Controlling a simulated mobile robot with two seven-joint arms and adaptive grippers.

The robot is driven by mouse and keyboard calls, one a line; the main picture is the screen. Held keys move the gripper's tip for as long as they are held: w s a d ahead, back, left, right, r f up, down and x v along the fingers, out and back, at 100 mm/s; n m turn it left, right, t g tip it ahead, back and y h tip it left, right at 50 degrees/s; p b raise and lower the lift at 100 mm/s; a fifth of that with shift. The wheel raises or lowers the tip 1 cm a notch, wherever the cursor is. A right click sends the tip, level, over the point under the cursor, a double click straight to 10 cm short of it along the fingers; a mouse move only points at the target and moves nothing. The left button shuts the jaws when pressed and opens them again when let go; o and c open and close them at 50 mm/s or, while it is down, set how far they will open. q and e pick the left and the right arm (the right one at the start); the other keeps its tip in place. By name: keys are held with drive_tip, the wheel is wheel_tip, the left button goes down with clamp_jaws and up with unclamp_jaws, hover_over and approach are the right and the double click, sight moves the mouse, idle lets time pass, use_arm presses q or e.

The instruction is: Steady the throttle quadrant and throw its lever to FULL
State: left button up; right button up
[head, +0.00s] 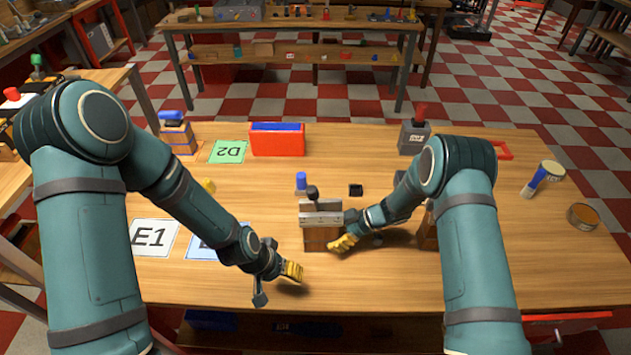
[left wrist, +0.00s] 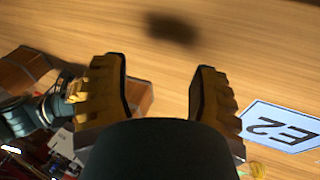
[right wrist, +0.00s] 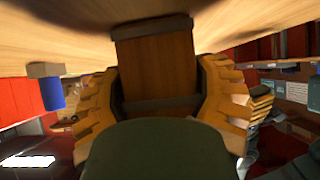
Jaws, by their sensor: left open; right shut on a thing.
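The throttle quadrant (head: 321,237) is a wooden block with a pale metal top plate and a black-knobbed lever (head: 312,192), standing upright mid-table. My right gripper (head: 343,243) is shut on its wooden base from the right. In the right wrist view the wooden base (right wrist: 156,65) fills the space between the fingers. My left gripper (head: 291,271) is open and empty, low over the table, left of and nearer than the quadrant. In the left wrist view bare table shows between its fingers (left wrist: 160,80). The plate's markings are too small to read.
A blue cylinder (head: 301,181) and a small black block (head: 356,190) stand behind the quadrant. A red bin (head: 277,142), a grey box with a red top (head: 415,137) and a blue-topped wooden block (head: 177,134) stand farther back. An E1 card (head: 152,238) lies left. Front table is clear.

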use_arm(q)
drive_tip(key=w+d+r+m, duration=0.1)
drive_tip(key=w+r+m, duration=0.3)
drive_tip(key=w+r, duration=0.2)
drive_tip(key=m+g, duration=0.1)
drive_tip(key=m, duration=0.8)
approach(312, 188)
drive_tip(key=x, duration=1.2)
drive_tip(key=shift+c, duration=0.2)
drive_tip(key=shift+s, duration=0.1)
clamp_jaws()
